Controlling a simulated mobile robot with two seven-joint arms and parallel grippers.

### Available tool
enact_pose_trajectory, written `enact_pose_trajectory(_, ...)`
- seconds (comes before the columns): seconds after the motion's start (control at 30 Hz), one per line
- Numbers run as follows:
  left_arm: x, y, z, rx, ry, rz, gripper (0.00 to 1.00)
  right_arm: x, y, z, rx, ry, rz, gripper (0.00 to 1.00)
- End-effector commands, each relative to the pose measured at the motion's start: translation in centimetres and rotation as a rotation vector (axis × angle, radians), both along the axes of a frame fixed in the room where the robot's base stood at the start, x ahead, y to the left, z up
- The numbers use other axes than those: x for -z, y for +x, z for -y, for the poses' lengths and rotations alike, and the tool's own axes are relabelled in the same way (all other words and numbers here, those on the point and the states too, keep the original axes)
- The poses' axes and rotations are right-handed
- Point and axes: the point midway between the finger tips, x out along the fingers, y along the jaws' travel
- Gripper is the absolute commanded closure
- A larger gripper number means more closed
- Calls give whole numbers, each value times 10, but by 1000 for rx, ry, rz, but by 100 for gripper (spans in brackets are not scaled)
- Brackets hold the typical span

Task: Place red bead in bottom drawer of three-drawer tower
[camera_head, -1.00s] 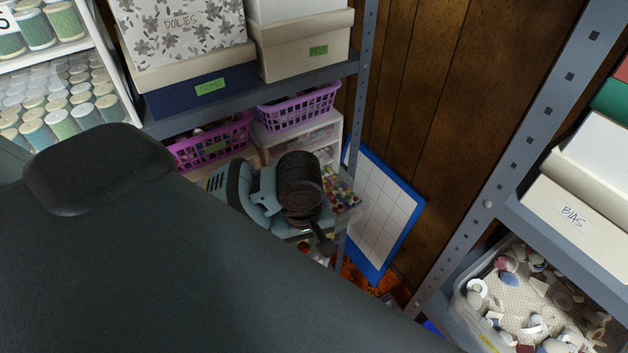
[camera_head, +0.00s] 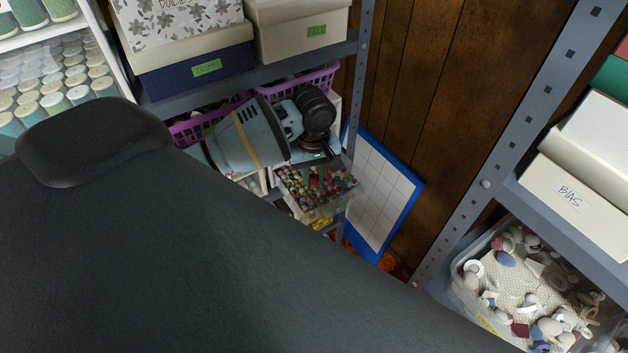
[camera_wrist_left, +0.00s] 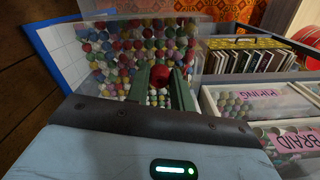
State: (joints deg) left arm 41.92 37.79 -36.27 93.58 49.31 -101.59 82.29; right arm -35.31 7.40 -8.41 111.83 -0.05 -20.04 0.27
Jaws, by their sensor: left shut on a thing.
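My left gripper (camera_head: 316,170) reaches into the shelf bay in the head view, over a clear pulled-out drawer (camera_head: 345,205) of multicoloured beads. In the left wrist view, the gripper (camera_wrist_left: 165,84) is shut on a red bead (camera_wrist_left: 160,75) at its fingertips. Behind and below the bead lies the open drawer (camera_wrist_left: 205,50), filled with mixed beads. The white drawer tower (camera_head: 336,104) is mostly hidden behind my gripper in the head view; I cannot tell which level the open drawer is. My right gripper is not in view.
A grey shelf post (camera_head: 360,90) stands close to the right of my gripper. A blue-edged gridded board (camera_head: 380,195) leans on the wood wall. Purple baskets (camera_head: 195,128) sit behind. In the left wrist view, fronts labelled PIPING (camera_wrist_left: 262,92) and BRAID are at right.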

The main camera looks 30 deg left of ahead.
Motion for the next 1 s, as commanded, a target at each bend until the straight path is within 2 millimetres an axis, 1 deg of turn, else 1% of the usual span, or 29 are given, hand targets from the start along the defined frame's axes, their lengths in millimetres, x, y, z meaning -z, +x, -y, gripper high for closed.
enact_pose_trajectory(0.1, 1, 6, -3, 0, 1, -1, 98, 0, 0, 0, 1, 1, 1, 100)
enact_pose_trajectory(0.33, 4, 7, -3, 1, 0, -1, 98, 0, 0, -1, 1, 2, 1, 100)
enact_pose_trajectory(0.53, 26, 7, -3, 0, 1, -3, 98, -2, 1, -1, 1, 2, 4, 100)
enact_pose_trajectory(0.63, 35, 7, -3, 0, 0, 0, 98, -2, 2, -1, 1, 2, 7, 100)
enact_pose_trajectory(1.0, 39, 7, -3, 0, 0, -1, 98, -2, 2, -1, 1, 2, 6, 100)
